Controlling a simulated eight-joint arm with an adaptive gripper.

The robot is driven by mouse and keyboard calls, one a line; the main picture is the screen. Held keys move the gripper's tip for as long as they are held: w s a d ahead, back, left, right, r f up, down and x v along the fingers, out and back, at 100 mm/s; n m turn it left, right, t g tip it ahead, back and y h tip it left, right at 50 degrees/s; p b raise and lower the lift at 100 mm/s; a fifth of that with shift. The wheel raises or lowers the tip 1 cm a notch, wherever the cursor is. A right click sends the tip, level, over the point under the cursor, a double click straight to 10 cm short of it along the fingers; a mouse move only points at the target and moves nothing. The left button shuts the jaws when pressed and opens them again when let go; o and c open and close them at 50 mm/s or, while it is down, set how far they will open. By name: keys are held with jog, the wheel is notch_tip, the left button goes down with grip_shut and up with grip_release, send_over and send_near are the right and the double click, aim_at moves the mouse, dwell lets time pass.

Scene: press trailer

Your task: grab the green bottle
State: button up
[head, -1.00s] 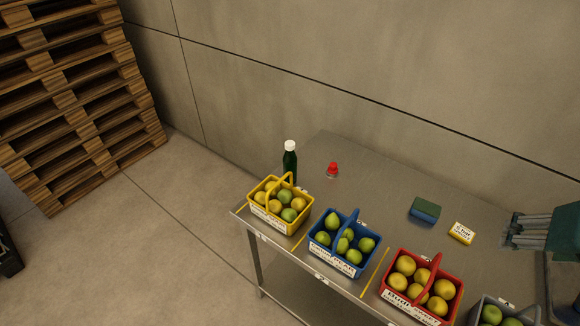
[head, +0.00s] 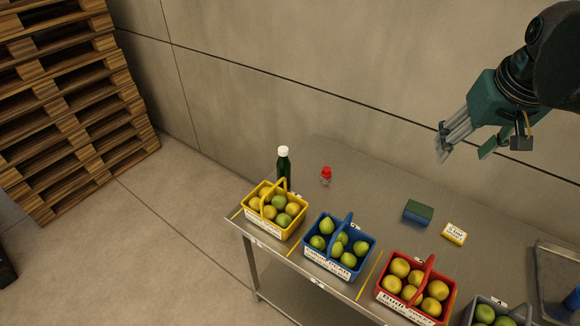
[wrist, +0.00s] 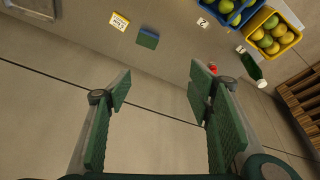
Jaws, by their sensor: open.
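The green bottle (head: 284,170) has a white cap and stands upright at the far left of the metal table, just behind the yellow basket (head: 290,229). The basket hides its lower part in the head view. In the wrist view the bottle (wrist: 252,68) shows at the upper right, beside the yellow basket. My gripper (head: 462,144) is open and empty, in the air near the wall at the right of the head view, well apart from the bottle. Its two green-padded fingers (wrist: 158,88) show wide apart in the wrist view.
A red-capped shaker (head: 326,176) stands right of the bottle. Blue (head: 340,262), red (head: 447,304) and grey (head: 470,320) fruit baskets line the front edge. A green-blue sponge (head: 418,212) and a yellow box (head: 454,234) lie behind them. The wall (head: 300,60) closes the back.

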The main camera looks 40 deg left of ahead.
jog(key=w+a+n+g, duration=0.1)
jog(key=w+a, duration=0.2)
jog(key=a, duration=0.4)
jog(key=w+a+n, duration=0.1)
jog(key=w+a, duration=0.2)
jog(key=a, duration=0.4)
jog(key=n+g+h+p, duration=0.1)
jog(key=n+g+p, duration=0.2)
jog(key=n, duration=0.3)
send_over(283, 159)
jog(key=w+a, duration=0.1)
notch_tip(283, 159, down, 11)
notch_tip(283, 159, down, 20)
jog(key=shift+w, duration=0.15)
jog(key=shift+f, duration=0.25)
jog(key=shift+f, duration=1.3)
